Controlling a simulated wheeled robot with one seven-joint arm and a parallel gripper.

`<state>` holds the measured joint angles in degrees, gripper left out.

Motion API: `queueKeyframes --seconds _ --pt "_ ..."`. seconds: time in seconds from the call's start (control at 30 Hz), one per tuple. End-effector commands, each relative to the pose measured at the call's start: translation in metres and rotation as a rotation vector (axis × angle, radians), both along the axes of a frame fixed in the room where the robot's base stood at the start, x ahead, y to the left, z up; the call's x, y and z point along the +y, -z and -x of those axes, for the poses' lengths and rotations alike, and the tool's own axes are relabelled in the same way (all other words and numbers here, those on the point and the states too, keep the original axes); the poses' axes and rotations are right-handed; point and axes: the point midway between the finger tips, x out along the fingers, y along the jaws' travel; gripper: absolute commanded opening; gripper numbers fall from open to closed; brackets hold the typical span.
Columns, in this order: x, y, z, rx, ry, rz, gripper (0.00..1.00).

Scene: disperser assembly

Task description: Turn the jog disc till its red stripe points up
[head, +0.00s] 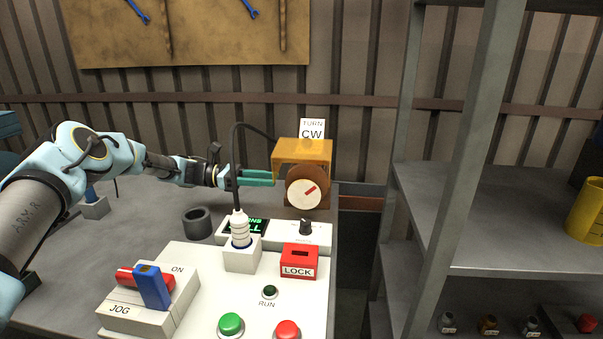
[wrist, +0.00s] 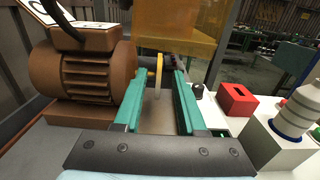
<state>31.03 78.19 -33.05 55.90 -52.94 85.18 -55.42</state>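The jog disc (head: 304,193) has a white face, and its red stripe (head: 310,189) points up and to the right. It stands in front of the brown motor (wrist: 85,75), below an orange guard (head: 302,151). My gripper (head: 274,178) has teal fingers and reaches in from the left, its tips just short of the disc's left edge. In the wrist view my gripper (wrist: 160,75) is open, and the disc (wrist: 158,78) shows edge-on in the gap between the fingers. I see no contact; the stripe is hidden there.
A "TURN CW" sign (head: 312,129) stands behind the guard. In front are a white cable plug (head: 240,226), a red LOCK block (head: 298,262), a small black knob (head: 305,227) and a JOG/ON switch (head: 150,287). A dark ring (head: 197,222) lies on the bench.

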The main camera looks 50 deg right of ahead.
Motion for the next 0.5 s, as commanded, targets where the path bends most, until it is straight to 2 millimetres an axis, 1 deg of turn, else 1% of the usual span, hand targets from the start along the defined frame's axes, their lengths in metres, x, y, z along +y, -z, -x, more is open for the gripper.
queueKeyframes --seconds 0.13,0.3,0.4,0.5 --pt "-0.013 -0.004 0.023 0.003 0.004 -0.002 0.40" --pt "-0.030 -0.003 0.051 0.002 0.003 -0.002 0.40" --pt "-0.038 -0.003 0.064 0.002 0.002 -0.002 0.40" --pt "-0.045 -0.002 0.074 0.002 0.001 -0.002 0.40"
